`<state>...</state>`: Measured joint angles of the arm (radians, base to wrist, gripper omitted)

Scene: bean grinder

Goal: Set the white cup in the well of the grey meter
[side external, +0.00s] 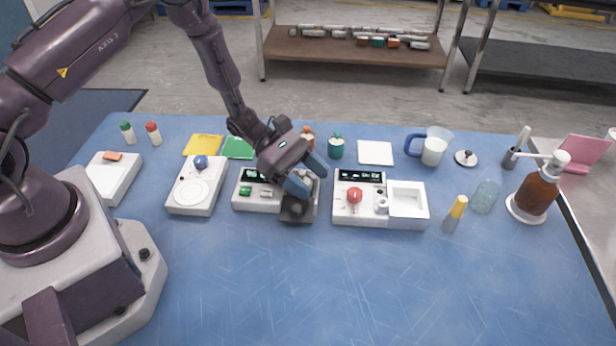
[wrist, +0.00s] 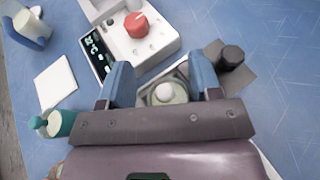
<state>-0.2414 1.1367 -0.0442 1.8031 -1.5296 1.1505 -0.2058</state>
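The grey meter (side external: 258,200), a pale box with a dark display and a green button, stands left of centre on the table in the side view. My gripper (side external: 304,190) is low over its right end and hides the well there. In the wrist view my gripper (wrist: 162,82) has its blue fingers wide apart. Between them a pale round thing (wrist: 170,91), possibly the white cup, sits within a grey-rimmed recess, with gaps to both fingers. I cannot tell whether it rests on the bottom.
A black cylinder (wrist: 231,56) on a dark square plate stands close beside the right finger. A white device with a red knob (side external: 354,195), a small white cylinder (side external: 382,205) and a square tray (side external: 408,210) stands to the right. The front table is clear.

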